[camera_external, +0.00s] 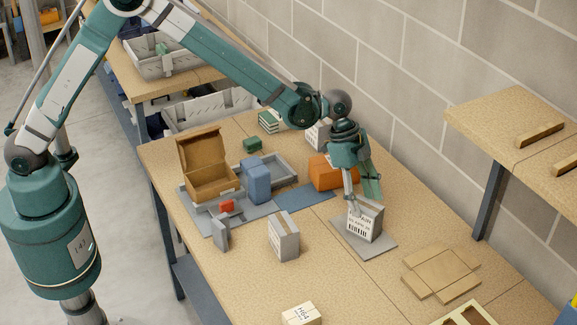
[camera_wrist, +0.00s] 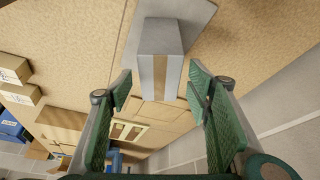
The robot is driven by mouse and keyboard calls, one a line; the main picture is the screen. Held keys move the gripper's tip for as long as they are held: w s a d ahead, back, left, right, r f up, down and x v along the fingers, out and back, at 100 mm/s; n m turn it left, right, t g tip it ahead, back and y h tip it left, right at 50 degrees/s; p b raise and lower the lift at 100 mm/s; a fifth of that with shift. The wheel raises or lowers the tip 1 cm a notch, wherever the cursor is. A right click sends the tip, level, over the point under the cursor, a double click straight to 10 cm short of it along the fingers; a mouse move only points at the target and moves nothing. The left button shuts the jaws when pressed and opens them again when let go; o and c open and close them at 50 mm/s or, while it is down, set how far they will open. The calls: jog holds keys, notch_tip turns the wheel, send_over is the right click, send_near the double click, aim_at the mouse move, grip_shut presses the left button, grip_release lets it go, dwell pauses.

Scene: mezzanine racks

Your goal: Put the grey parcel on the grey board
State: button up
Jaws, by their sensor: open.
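A grey parcel (camera_external: 367,222) with a printed label stands upright on the grey board (camera_external: 382,249), near the middle right of the table. In the wrist view the grey parcel (camera_wrist: 158,40) shows a tan tape strip, and the grey board (camera_wrist: 196,10) lies beneath it. My gripper (camera_external: 360,202) is directly above the parcel. In the wrist view my gripper (camera_wrist: 160,88) is open, with a finger on either side of the parcel's near end and visible gaps. A second grey parcel (camera_external: 283,237) with tan tape stands to the left on bare table.
An orange box (camera_external: 324,173) and a blue box (camera_external: 256,181) stand behind, near an open carton (camera_external: 207,184). A flattened cardboard piece (camera_external: 440,272) lies right of the board. A small labelled box (camera_external: 301,315) is in front. A raised shelf (camera_external: 510,128) overhangs at the right by the wall.

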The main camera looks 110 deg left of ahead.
jog(key=v, duration=0.9)
jog(key=shift+s+r, duration=0.1)
dwell(0.8)
jog(key=s+d+r+n+t+y, duration=0.1)
jog(key=s+d+r+n, duration=0.1)
jog(key=s+d+r, duration=1.8)
jog(key=s+d+f, duration=0.1)
jog(key=s+d, duration=0.2)
jog(key=s, duration=0.6)
jog(key=s+d+f+n+t, duration=0.1)
jog(key=s+d, duration=0.3)
jog(key=s, duration=0.6)
jog(key=s+d+f+n+t, duration=0.1)
jog(key=s+d+f, duration=0.1)
jog(key=s, duration=0.7)
jog(key=shift+s+d+y, duration=0.4)
jog(key=shift+d, duration=0.5)
